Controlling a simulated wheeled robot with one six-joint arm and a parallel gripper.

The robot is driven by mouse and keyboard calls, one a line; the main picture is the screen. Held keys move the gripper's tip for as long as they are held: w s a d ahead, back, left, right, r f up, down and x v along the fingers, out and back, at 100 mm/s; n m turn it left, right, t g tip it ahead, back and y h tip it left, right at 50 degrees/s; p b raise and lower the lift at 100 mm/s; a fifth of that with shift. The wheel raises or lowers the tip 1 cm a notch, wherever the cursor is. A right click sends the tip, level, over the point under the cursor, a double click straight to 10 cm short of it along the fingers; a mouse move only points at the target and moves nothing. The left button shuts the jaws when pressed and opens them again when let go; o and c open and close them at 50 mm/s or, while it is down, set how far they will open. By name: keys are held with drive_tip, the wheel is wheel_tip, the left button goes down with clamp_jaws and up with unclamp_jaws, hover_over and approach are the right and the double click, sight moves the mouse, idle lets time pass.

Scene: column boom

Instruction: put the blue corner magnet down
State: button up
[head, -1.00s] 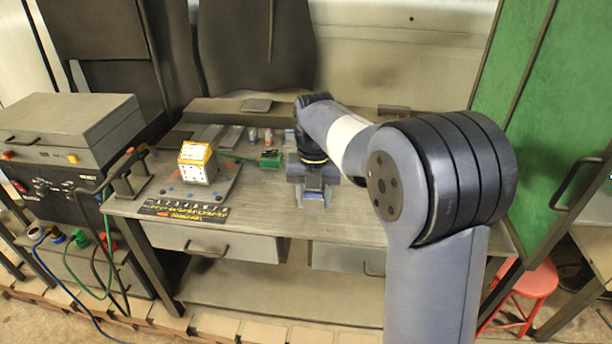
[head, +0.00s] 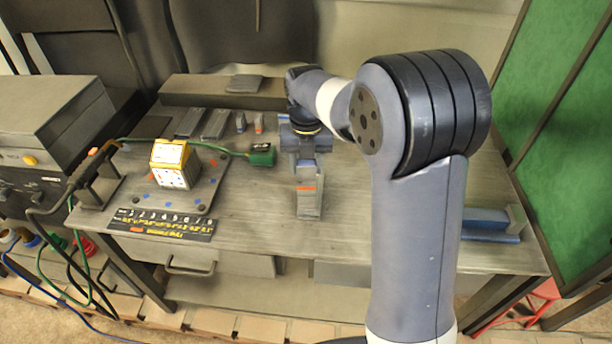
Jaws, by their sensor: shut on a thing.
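My gripper (head: 307,165) hangs pointing down over the middle of the grey workbench (head: 270,225), right of the green plug. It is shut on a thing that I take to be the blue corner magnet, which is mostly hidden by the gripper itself. A grey upright piece with an orange stripe (head: 309,192) shows directly below the gripper's body. I cannot tell whether it is a finger or a separate block, or whether its lower end touches the bench top.
Left are a base plate with a yellow-topped white block (head: 173,165), a numbered strip (head: 160,223) and a green plug (head: 262,155). A blue-and-grey piece (head: 490,226) lies at the right end. The bench front around the strip's right is clear.

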sight(306, 178)
drive_tip(key=shift+f, duration=2.35)
drive_tip(key=shift+f, duration=0.15)
drive_tip(key=o, duration=1.3)
wheel_tip(306, 178, up, 12)
drive_tip(key=shift+r, duration=0.15)
